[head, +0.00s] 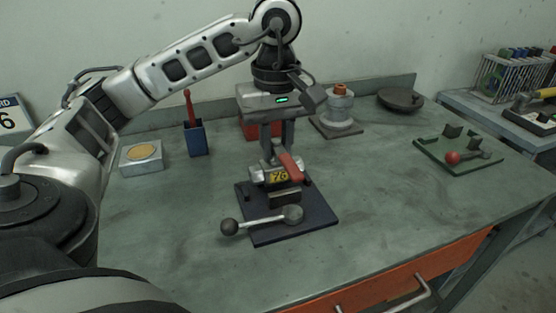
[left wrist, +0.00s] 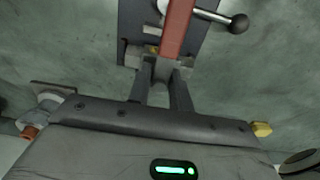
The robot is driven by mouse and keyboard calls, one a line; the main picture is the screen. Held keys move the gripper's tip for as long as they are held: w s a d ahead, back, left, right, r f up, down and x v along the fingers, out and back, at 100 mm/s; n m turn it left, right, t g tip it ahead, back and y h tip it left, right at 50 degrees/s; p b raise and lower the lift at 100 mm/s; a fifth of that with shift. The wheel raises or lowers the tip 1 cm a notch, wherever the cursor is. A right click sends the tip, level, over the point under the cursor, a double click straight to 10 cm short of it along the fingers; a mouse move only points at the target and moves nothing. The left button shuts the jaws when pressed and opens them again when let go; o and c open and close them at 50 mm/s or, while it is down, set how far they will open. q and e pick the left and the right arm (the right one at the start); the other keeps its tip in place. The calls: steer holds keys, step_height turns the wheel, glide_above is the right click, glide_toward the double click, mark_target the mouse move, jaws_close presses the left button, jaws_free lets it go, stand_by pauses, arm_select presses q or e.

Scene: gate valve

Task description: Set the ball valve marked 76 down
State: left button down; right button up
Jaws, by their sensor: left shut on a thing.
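The ball valve marked 76 (head: 279,176) has a grey metal body, a yellow label and a red handle (head: 290,166). My left gripper (head: 273,155) points down from above and is shut on the valve. The valve is at a dark block (head: 285,197) on a dark blue plate (head: 300,229); I cannot tell whether it touches the block. In the left wrist view the red handle (left wrist: 178,28) runs up from between the fingertips (left wrist: 160,72), over the plate (left wrist: 130,22). The fingers hide part of the valve. My right gripper is not in view.
A ball-ended lever (head: 262,221) crosses the plate's front. Behind stand a blue holder (head: 196,139), a red box (head: 249,128) and a grey flanged fitting (head: 338,112). A silver block (head: 142,158) is left, a green stand (head: 433,158) right. The tabletop between plate and stand is clear.

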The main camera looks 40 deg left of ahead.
mark_target(278, 162)
arm_select(q)
step_height(278, 162, down, 3)
steer(key=shift+w+r, duration=0.15)
steer(key=shift+r, duration=0.05)
steer(key=shift+d+f, duration=0.1)
steer(key=shift+f, duration=0.3)
steer(key=c, duration=1.3)
jaws_free()
steer(key=shift+f, duration=0.1)
steer(key=shift+o, duration=0.2)
step_height(278, 162, up, 11)
steer(key=p, duration=0.4)
steer(key=shift+r, duration=0.6)
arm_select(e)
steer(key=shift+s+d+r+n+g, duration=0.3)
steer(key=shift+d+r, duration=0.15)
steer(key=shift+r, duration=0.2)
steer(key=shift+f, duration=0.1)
